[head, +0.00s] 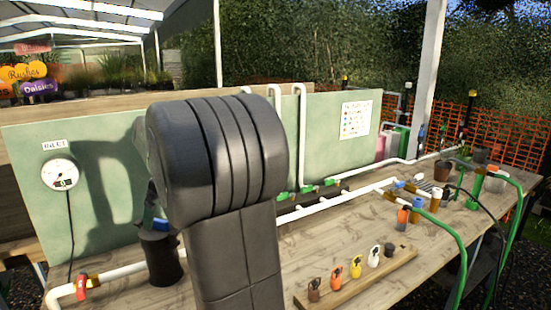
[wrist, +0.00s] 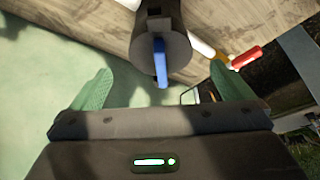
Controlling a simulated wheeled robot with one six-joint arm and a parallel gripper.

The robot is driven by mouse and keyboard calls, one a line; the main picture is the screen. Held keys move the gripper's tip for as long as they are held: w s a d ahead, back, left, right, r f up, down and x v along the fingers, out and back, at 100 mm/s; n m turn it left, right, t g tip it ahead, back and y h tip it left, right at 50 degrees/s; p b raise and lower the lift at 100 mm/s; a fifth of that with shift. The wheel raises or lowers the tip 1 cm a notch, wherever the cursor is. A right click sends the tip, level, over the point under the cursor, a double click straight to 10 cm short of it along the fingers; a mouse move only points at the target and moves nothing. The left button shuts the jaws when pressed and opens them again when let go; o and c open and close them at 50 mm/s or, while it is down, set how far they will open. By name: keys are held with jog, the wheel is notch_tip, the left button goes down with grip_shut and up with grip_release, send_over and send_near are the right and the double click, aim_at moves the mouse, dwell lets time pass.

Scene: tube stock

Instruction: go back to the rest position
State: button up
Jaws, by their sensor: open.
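My gripper (wrist: 163,88) is open in the wrist view, its two green fingers wide apart. A blue lever (wrist: 160,62) on a dark round body (wrist: 178,48) shows beyond and between the fingers, with clear space on both sides of it. In the head view my own dark arm fills the middle and hides most of my gripper. A blue part (head: 157,225) and a dark cylinder (head: 163,262) show just left of the arm.
The wooden bench (head: 240,280) carries white pipes, a red-handled valve (head: 82,287) and a wooden strip (head: 355,280) with several coloured tags. A green backboard (head: 105,215) with a round gauge (head: 60,174) stands behind. Green hoses (head: 455,240) hang at the right.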

aim_at(163, 220)
jog(key=x, duration=0.7)
jog(key=shift+w+d+n+g, duration=0.1)
jog(key=shift+n+g, duration=0.2)
jog(key=shift+n, duration=0.4)
